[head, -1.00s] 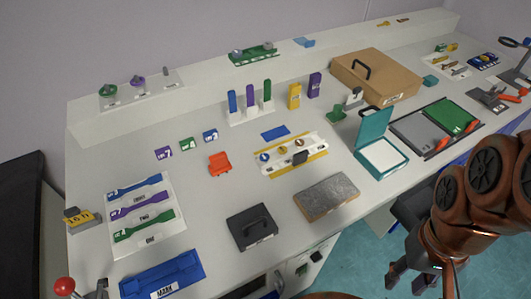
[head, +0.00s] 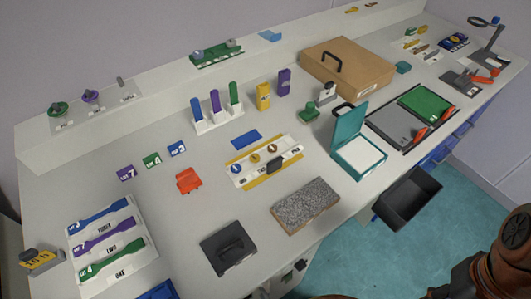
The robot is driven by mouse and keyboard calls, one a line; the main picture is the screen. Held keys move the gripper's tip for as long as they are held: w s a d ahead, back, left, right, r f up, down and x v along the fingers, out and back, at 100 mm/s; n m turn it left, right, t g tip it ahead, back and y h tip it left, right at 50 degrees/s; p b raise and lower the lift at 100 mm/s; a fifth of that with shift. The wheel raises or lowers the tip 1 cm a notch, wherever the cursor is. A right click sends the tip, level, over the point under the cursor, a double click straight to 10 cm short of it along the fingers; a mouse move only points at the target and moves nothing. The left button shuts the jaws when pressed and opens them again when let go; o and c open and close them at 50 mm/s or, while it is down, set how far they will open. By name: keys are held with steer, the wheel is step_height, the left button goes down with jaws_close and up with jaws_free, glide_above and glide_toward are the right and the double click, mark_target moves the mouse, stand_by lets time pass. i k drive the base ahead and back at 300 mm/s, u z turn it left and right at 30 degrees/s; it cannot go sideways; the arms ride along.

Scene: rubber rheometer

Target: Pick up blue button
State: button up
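A white board with yellow edges (head: 283,166) lies in the middle of the bench. It bears a row of small round pieces. The blue round one (head: 236,169), which looks like the blue button, is at the left end, and two yellowish ones (head: 255,157) are to its right. A small dark block (head: 274,164) sits at the board's front. Part of my orange-brown arm shows at the lower right corner, over the floor and well away from the board. The fingers of my gripper are not visible.
A speckled grey slab (head: 306,205) and a black handled plate (head: 228,247) lie in front of the board. An open teal box (head: 358,150) stands to its right. Upright coloured strips (head: 218,120) stand behind it. An orange-red piece (head: 188,180) lies to its left.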

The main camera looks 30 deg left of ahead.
mark_target(236, 168)
steer(key=z, duration=0.05)
steer(key=i, duration=0.3)
steer(key=u, duration=3.5)
